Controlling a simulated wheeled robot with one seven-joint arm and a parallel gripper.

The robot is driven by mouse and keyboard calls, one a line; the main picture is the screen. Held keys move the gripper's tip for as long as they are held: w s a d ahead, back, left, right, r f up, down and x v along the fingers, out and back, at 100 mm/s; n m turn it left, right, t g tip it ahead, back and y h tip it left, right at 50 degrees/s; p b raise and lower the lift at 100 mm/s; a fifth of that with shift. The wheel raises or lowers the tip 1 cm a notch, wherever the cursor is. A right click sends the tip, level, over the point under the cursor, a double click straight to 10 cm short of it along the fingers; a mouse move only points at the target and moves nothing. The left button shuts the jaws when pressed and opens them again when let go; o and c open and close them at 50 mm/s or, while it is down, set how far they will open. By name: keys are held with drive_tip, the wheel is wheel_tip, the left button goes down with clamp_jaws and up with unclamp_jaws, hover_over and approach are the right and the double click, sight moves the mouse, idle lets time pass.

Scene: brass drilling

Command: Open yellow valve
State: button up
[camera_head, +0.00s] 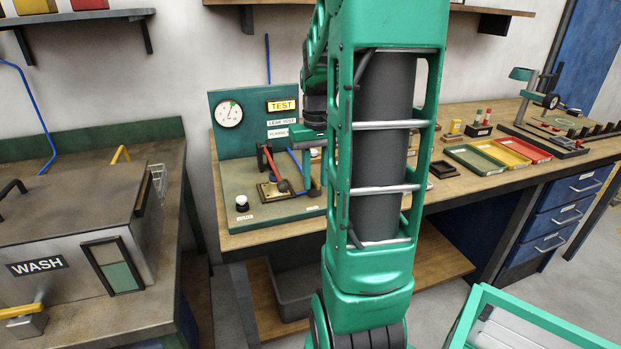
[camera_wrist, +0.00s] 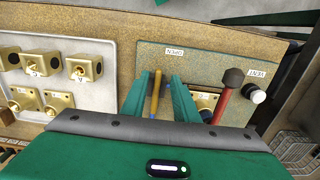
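A slim yellow handle (camera_wrist: 157,85), with some blue near its lower end, stands between the fingers of my gripper (camera_wrist: 159,98) in the wrist view. It appears to be the yellow valve's handle, beside the OPEN label (camera_wrist: 175,50) on the green test plate. The fingers are apart, with a gap on both sides of the handle, so I see no grip on it. Its base is hidden by my gripper's body. In the head view my gripper (camera_head: 308,138) is over the test stand, partly behind my arm, and the yellow handle cannot be made out.
A red lever (camera_wrist: 224,103) with a dark knob stands close to my right finger. A white VENT knob (camera_wrist: 258,96) is farther right. Brass blocks (camera_wrist: 85,68) lie on the left. The test panel with its gauge (camera_head: 229,114) rises behind. Coloured trays (camera_head: 498,153) lie on the bench.

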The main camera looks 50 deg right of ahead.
sight(315, 183)
wheel_tip(315, 183, up, 11)
idle(0.6)
drive_tip(key=shift+w+f, duration=0.1)
drive_tip(key=shift+f, duration=0.05)
